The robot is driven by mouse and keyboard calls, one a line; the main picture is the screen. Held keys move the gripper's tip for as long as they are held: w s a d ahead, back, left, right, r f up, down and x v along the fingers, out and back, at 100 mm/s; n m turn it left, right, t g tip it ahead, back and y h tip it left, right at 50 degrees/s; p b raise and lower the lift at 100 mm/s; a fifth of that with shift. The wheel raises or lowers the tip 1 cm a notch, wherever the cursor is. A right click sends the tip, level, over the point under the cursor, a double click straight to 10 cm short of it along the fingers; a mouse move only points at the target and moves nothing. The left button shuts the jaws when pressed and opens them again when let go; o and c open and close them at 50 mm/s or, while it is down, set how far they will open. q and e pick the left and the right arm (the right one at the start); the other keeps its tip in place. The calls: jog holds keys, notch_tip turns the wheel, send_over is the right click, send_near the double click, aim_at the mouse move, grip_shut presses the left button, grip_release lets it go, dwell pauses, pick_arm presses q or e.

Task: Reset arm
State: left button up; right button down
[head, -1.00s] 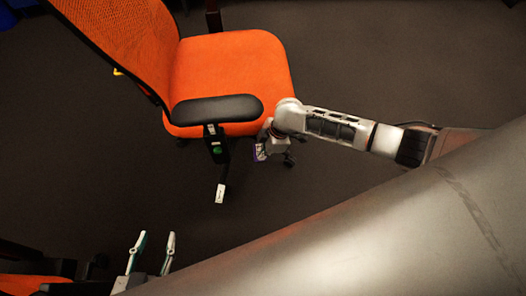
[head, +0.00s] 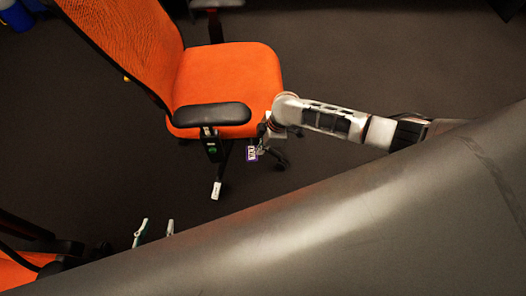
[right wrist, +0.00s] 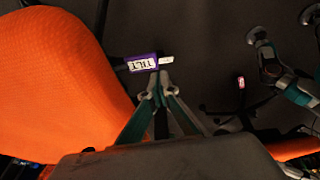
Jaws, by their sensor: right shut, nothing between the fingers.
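My right arm (head: 335,122) reaches in from the right in the head view, its end beside the orange chair seat (head: 226,85). In the right wrist view my right gripper (right wrist: 160,78) is shut and empty. Its tips are just below a purple and white tag marked TILT (right wrist: 140,64), which hangs beside the seat; I cannot tell whether they touch it. The tag also shows in the head view (head: 252,153). My left gripper (head: 157,224) is at the lower left of the head view, fingertips apart and empty; its base is hidden.
The chair's black armrest (head: 210,115) is left of my right arm's end, with a white tag (head: 216,190) hanging below. Another orange chair (head: 14,272) is at the lower left. A large grey surface (head: 330,230) covers the lower right. Dark floor (head: 370,60) is clear behind my right arm.

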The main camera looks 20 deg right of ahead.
jog(key=shift+s+r, duration=0.1)
jog(key=shift+r, duration=0.05)
pick_arm(q)
jog(key=shift+r, duration=0.1)
dwell(0.5)
pick_arm(e)
jog(key=s+a+r+m+t+y+p, duration=0.3)
jog(key=s+a+r+m+t, duration=0.15)
jog(key=s+a, duration=0.5)
pick_arm(q)
jog(key=shift+n, duration=0.3)
jog(key=r+p, duration=0.1)
jog(key=d+r+p, duration=0.1)
jog(key=r+p, duration=0.1)
jog(key=shift+s+d+r, duration=0.15)
jog(key=shift+s+r, duration=0.2)
jog(key=shift+r, duration=0.05)
pick_arm(e)
jog(key=s+d+r+m+t+h, duration=0.3)
jog(key=s+d+r+m+t, duration=0.2)
jog(key=s+d+r, duration=0.4)
jog(key=d+m, duration=0.1)
jog(key=d, duration=0.3)
jog(key=shift+s+d+r+h, duration=0.15)
jog(key=shift+d+r+h, duration=0.05)
jog(key=shift+r+h, duration=0.15)
pick_arm(q)
jog(key=shift+w+r, duration=0.1)
jog(key=shift+r, duration=0.15)
